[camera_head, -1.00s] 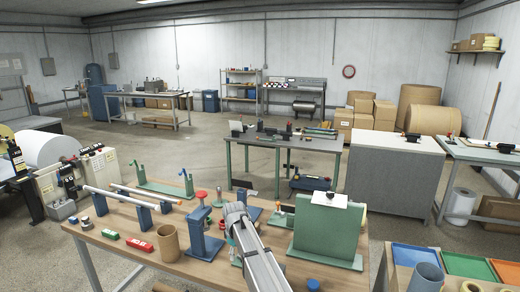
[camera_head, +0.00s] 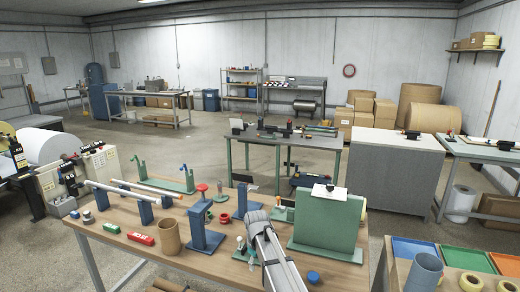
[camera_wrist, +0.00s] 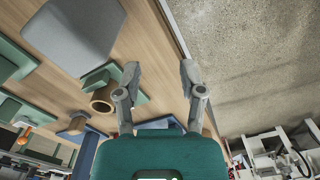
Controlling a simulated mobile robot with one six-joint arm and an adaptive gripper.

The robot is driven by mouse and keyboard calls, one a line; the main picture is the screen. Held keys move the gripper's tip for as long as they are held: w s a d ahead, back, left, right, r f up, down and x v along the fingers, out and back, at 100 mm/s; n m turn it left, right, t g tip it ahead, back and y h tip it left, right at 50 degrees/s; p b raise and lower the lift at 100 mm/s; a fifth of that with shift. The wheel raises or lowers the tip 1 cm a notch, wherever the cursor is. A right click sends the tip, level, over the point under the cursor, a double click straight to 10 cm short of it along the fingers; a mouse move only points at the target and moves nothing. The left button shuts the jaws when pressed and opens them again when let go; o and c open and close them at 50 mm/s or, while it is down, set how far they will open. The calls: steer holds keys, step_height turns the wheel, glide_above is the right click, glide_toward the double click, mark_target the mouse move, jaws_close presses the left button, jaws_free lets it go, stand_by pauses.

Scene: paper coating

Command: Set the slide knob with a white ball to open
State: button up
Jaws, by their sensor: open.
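In the head view, a small white ball (camera_head: 239,239) shows on a small fixture on the wooden table, just left of my arm. My arm hides part of the fixture, and its slide position cannot be read. My gripper (camera_wrist: 159,70) is open in the wrist view, its two grey fingers apart with nothing between them. A small pale piece (camera_wrist: 131,69) shows by the left finger, over a green base; I cannot tell whether it is the white ball. My gripper cannot be made out clearly in the head view.
On the wooden table (camera_head: 120,215) stand a cardboard tube (camera_head: 169,237), a blue stand (camera_head: 205,232), a red block (camera_head: 141,239) and a green upright panel (camera_head: 330,225). A blue-capped piece (camera_head: 313,277) is right of my arm. Bare floor lies beyond the table edge.

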steer(key=s+d+f+m+b, duration=0.3)
steer(key=s+d+m, duration=0.1)
steer(key=s+d, duration=0.5)
steer(key=s+d+f+m+b, duration=0.4)
steer(key=s+d, duration=0.5)
steer(key=s, duration=0.3)
steer(key=shift+s+f+m, duration=0.15)
steer(key=shift+f+m, duration=0.05)
steer(key=shift+m, duration=0.3)
stand_by(0.8)
